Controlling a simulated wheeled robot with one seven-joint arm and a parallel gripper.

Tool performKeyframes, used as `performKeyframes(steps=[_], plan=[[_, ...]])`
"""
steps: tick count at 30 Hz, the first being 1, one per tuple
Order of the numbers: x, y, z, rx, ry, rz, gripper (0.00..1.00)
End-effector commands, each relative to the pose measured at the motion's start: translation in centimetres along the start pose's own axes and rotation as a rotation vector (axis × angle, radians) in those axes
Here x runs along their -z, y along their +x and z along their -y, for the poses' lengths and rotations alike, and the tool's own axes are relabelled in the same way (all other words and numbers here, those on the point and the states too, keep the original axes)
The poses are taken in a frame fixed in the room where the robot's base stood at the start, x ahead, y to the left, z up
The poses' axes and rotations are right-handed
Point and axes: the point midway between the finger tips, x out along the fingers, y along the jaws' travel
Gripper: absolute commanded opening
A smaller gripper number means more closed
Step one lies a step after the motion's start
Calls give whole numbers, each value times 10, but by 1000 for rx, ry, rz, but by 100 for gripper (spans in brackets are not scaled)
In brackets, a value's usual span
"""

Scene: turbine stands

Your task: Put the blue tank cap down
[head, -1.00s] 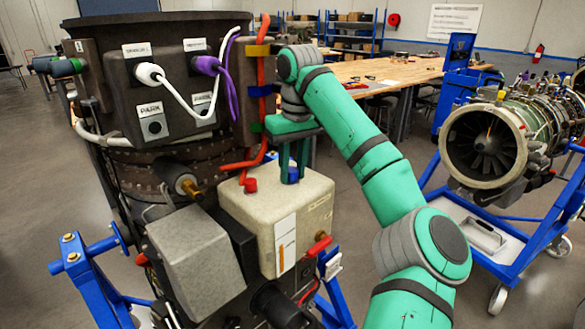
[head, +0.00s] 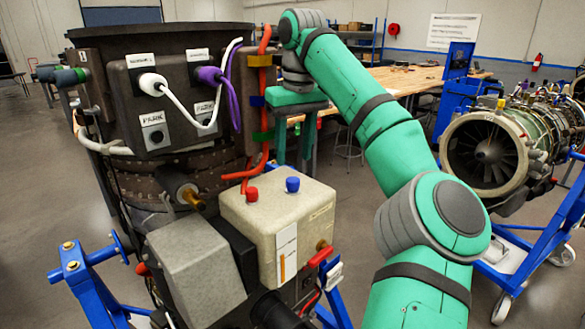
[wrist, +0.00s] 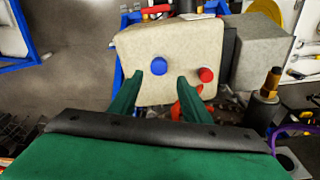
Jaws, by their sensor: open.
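The blue tank cap (head: 292,184) sits upright on top of the beige tank (head: 277,213), to the right of a red cap (head: 252,193). In the wrist view the blue cap (wrist: 159,66) lies beyond and between the tips of my gripper (wrist: 153,80), apart from both fingers. My gripper (head: 293,160) is open and empty, behind and above the blue cap in the head view. The red cap (wrist: 206,75) is to the right of the fingers in the wrist view.
A grey box (head: 196,268) stands left of the tank. A red hose (head: 262,110) runs down the dark turbine body close to my gripper. A blue stand (head: 85,285) is at lower left.

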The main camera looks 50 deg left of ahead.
Motion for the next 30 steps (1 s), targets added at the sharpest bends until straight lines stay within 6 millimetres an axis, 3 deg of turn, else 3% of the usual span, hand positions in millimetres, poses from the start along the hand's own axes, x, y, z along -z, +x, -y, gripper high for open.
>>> performKeyframes(steps=[4, 12, 30], plan=[[0, -25, 0, -3, 3, -2, 44], [0, -46, -1, -2, 2, -1, 44], [0, -48, -1, -1, 1, -2, 44]])
